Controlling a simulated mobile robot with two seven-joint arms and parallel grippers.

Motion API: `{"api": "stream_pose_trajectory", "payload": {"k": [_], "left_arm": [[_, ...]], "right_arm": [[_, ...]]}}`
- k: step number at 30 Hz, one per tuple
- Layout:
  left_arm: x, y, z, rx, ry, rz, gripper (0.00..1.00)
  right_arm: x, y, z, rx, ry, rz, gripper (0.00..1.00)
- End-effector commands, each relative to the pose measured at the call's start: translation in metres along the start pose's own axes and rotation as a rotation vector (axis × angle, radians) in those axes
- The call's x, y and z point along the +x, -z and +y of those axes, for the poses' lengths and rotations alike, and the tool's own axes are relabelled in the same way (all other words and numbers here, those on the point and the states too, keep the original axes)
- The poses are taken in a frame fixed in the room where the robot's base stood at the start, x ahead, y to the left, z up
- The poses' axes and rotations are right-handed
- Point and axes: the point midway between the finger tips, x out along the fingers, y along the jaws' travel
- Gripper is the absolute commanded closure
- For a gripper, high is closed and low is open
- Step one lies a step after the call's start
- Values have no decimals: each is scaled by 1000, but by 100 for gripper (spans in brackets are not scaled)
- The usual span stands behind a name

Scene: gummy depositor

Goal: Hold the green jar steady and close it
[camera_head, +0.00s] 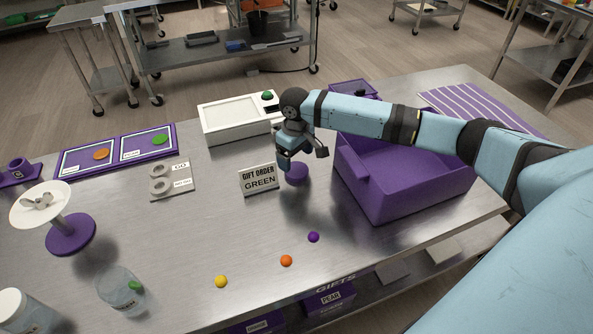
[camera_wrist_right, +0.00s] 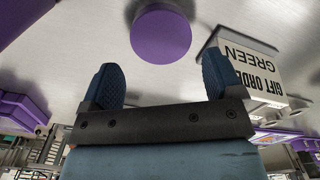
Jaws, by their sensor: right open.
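A clear jar (camera_head: 120,291) stands at the table's front left, with a green spot at its right side; I see no lid on it. Another jar (camera_head: 22,312) with a white top stands at the lower left corner, partly cut off. A purple round piece (camera_head: 296,173), perhaps a lid, lies on the table just below my right gripper (camera_head: 302,158). In the right wrist view the purple round piece (camera_wrist_right: 160,36) is beyond the fingertips, apart from them. My right gripper is open and empty there. My left gripper is out of view.
A "GIFT ORDER GREEN" sign (camera_head: 259,180) stands close left of the purple piece. A purple bin (camera_head: 402,205) stands close right. Yellow, orange and purple balls (camera_head: 313,237) lie near the front edge. A purple-based stand (camera_head: 70,236) is at left.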

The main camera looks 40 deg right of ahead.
Motion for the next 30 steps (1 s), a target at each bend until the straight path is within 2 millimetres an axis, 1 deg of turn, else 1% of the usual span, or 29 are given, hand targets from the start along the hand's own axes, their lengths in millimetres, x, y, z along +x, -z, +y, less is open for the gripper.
{"api": "stream_pose_trajectory", "payload": {"k": [1, 7, 10, 18, 19, 20, 21, 23, 24, 30], "left_arm": [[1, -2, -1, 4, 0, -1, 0], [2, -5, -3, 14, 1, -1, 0], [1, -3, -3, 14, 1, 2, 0], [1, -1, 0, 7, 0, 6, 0], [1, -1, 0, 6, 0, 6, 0], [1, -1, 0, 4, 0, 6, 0], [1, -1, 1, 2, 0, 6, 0], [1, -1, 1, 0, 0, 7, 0], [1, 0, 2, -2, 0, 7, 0], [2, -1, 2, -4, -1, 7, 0]], "right_arm": [[8, -2, -1, 0, -1, -3, 14], [38, -4, -2, 1, -1, -2, 14], [43, -4, -2, 1, -1, 0, 14], [42, -4, -2, 0, -1, 0, 14], [42, -4, -2, 0, -1, 0, 17], [42, -4, -2, 0, -1, 0, 23], [42, -4, -2, 0, -1, 0, 33], [42, -4, -2, 0, -1, 0, 46], [42, -4, -2, 0, -1, 0, 50], [42, -4, -2, 0, -1, 0, 50]]}}
